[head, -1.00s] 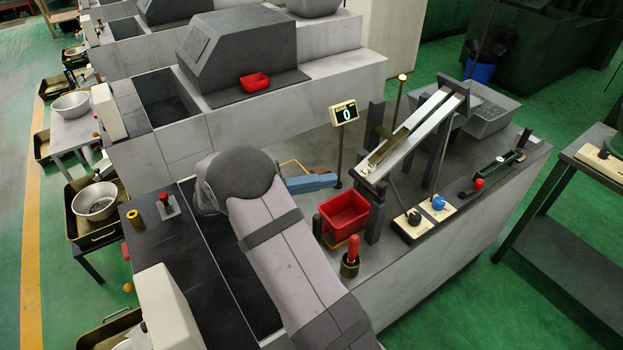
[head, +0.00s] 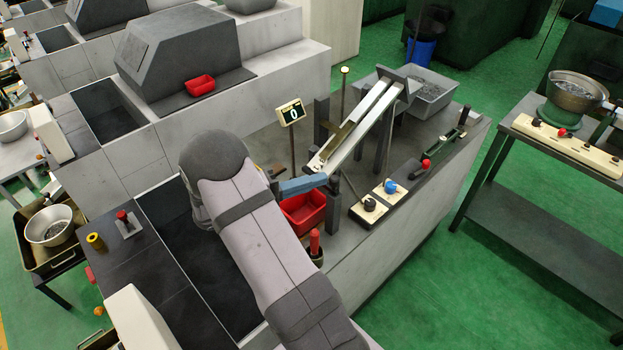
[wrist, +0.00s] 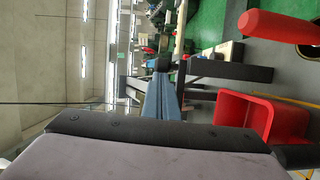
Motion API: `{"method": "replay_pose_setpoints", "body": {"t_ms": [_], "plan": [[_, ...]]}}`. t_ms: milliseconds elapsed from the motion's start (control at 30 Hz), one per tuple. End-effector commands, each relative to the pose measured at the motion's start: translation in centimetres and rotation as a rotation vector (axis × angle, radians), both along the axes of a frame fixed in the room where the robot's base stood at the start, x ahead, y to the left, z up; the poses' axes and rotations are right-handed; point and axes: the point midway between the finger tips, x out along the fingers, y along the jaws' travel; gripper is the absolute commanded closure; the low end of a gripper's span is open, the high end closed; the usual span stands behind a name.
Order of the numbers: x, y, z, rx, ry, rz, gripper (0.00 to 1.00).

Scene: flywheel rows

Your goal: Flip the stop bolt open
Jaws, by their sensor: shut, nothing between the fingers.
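My blue gripper (head: 326,179) is shut and empty, at the lower end of a sloping metal chute (head: 360,125). In the wrist view my gripper (wrist: 161,76) points away from the camera, its tip close to dark posts. I cannot tell if it touches the chute. A small bolt-like device with a red ball knob (head: 426,164) and a dark green bar (head: 450,143) lies on the bench right of the chute; I cannot tell for certain whether it is the stop bolt. My gripper is well left of it.
A red bin (head: 304,212) sits below my gripper, with a red-handled tool (head: 314,243) in front. A counter showing 0 (head: 291,112) stands behind left. A switch panel with a blue knob (head: 390,187) and a grey tray (head: 430,95) are right of the chute.

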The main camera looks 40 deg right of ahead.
Motion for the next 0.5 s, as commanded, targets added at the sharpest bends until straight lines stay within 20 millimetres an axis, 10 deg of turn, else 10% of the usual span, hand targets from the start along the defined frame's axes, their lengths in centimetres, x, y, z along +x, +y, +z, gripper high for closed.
{"method": "replay_pose_setpoints", "body": {"t_ms": [500], "plan": [[-4.6,0.0,-0.1,0.0,0.001,-0.003,1.0]]}}
